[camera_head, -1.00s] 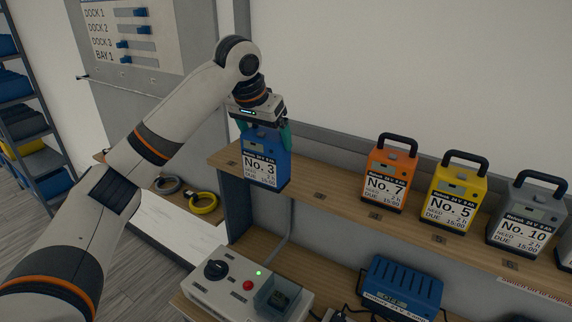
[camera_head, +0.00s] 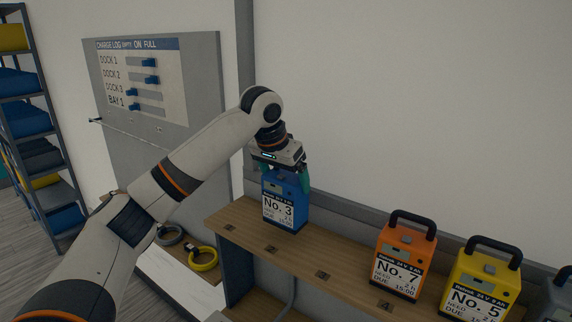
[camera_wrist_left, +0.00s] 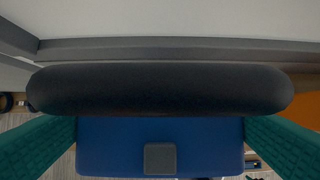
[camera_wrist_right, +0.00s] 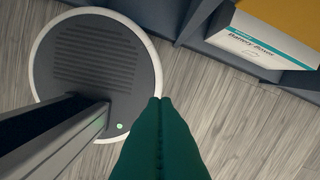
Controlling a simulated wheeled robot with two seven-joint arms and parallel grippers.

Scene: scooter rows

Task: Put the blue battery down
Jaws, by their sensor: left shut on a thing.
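The blue battery No. 3 (camera_head: 284,204) is held upright in my left gripper (camera_head: 284,176), whose green fingers show on both sides of its top. It is over the wooden shelf (camera_head: 292,252), towards its left end; I cannot tell whether its base touches the board. In the left wrist view the battery's black handle (camera_wrist_left: 160,90) crosses the picture above the blue top (camera_wrist_left: 110,145), between the green fingers. My right gripper (camera_wrist_right: 160,100) shows in the right wrist view with its green fingertips together, empty, above the floor.
An orange battery No. 7 (camera_head: 403,262) and a yellow battery No. 5 (camera_head: 480,285) stand further right on the shelf. Bare marked spots lie along its front. A charge log board (camera_head: 140,80) hangs at left. Cable rings (camera_head: 203,259) lie below.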

